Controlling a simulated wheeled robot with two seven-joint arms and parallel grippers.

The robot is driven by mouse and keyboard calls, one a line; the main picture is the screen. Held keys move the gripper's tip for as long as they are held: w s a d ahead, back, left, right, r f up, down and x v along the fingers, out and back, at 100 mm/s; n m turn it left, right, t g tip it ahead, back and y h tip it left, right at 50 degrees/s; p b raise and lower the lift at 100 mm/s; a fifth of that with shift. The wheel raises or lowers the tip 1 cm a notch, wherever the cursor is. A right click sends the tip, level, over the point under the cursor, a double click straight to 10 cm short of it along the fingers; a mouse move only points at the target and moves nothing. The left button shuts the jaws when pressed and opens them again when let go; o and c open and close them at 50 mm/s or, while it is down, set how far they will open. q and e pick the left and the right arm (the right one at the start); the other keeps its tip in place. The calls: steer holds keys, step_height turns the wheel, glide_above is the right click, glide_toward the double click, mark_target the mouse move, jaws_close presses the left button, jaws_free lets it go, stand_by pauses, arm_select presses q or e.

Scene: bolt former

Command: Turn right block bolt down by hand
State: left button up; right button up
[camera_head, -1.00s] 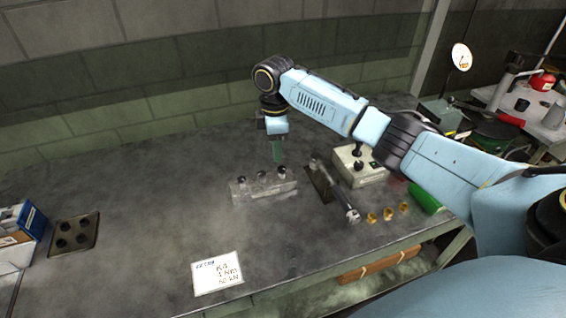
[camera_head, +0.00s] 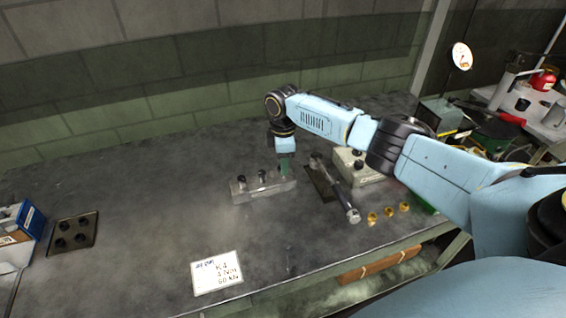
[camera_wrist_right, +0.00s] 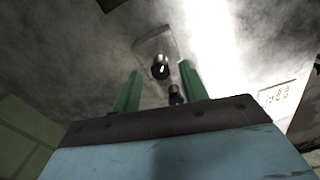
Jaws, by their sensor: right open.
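The metal block (camera_head: 250,190) lies on the bench in the middle of the head view. Its left bolt (camera_head: 241,181) and middle bolt (camera_head: 262,176) stand upright with dark heads. The right bolt is hidden behind my right gripper (camera_head: 286,166), which points down at the block's right end with green fingers. In the right wrist view the gripper (camera_wrist_right: 159,70) is open, with a dark bolt head (camera_wrist_right: 160,68) showing between its fingers and another bolt (camera_wrist_right: 176,94) nearer the palm. I cannot tell whether the fingers touch a bolt. My left gripper is out of view.
Right of the block lie a wrench-like tool (camera_head: 343,198) on a dark pad, a control box (camera_head: 366,168) and brass pieces (camera_head: 388,212). A paper card (camera_head: 217,273) lies in front. A dark holed plate (camera_head: 73,235) is at left. The bench between is clear.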

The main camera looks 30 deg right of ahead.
steer(key=shift+f, duration=0.45)
steer(key=shift+c, duration=0.2)
jaws_close()
